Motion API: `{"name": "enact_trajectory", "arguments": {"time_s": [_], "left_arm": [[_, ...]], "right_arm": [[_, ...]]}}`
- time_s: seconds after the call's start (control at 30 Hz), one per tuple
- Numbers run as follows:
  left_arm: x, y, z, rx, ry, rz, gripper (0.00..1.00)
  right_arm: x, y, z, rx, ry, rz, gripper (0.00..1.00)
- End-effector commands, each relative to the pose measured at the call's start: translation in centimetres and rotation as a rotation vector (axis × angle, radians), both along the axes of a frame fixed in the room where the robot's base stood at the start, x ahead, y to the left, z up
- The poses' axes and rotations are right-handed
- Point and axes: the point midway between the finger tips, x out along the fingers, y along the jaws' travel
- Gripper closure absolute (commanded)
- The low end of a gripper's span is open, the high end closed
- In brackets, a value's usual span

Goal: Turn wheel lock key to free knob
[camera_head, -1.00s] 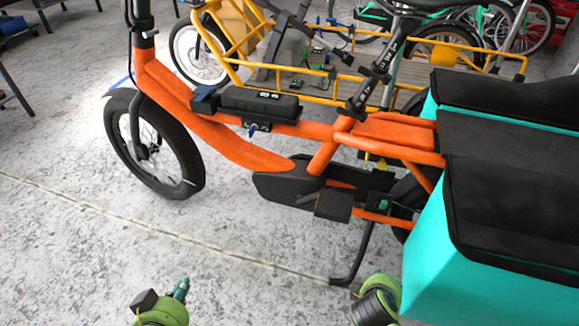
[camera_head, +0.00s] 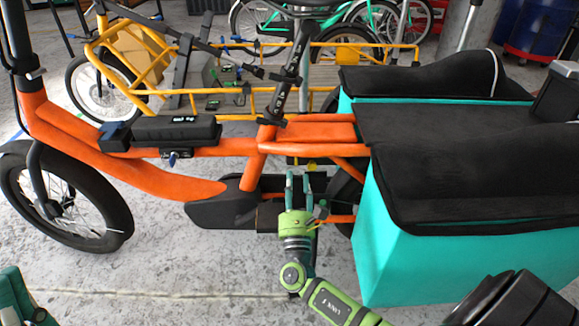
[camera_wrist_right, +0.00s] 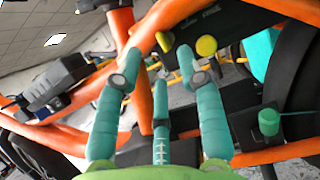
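The orange cargo bike (camera_head: 200,180) stands side-on. In the right wrist view, a round yellow knob (camera_wrist_right: 206,45) and a smaller yellow piece (camera_wrist_right: 164,41) sit by a black part (camera_wrist_right: 225,32) near the rear wheel; I cannot tell which is the lock key. My right gripper (camera_head: 298,178) is open and empty in front of the frame behind the seat post. In the right wrist view its teal fingers (camera_wrist_right: 155,70) are spread, apart from the yellow knob beyond them. Part of my left arm's end (camera_head: 12,295) shows at the lower left edge; its fingers are unclear.
A teal cargo box (camera_head: 400,250) with black covers is right of my right gripper. A green knob (camera_wrist_right: 268,122) is low right. A yellow-railed bike (camera_head: 230,90) stands behind. The front floor is clear.

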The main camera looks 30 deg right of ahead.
Motion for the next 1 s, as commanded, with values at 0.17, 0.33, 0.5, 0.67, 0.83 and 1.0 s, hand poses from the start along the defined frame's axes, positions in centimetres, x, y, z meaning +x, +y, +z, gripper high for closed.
{"name": "enact_trajectory", "arguments": {"time_s": [0.17,0.33,0.5,0.67,0.83,1.0], "left_arm": [[-0.2,0.3,-0.3,-0.014,-0.022,0.002,1.0],[-0.4,0.6,-0.4,-0.026,-0.04,0.003,1.0],[-0.4,0.6,-0.3,-0.028,-0.044,0.003,1.0],[-0.4,0.6,-0.3,-0.028,-0.044,0.003,1.0],[-0.4,0.6,-0.3,-0.027,-0.045,0.003,1.0],[-0.4,0.6,-0.4,-0.027,-0.044,0.003,1.0]], "right_arm": [[2.3,-1.5,1.1,0.002,-0.004,-0.002,0.61],[3.7,-2.3,1.8,0.003,-0.003,0.0,0.61],[4.1,-2.6,2.0,0.005,-0.002,-0.001,0.61],[4.1,-2.6,2.0,0.005,-0.002,-0.001,0.61],[4.1,-2.6,2.0,0.005,-0.002,-0.001,1.0],[4.1,-2.6,2.0,0.006,-0.003,0.0,1.0]]}}
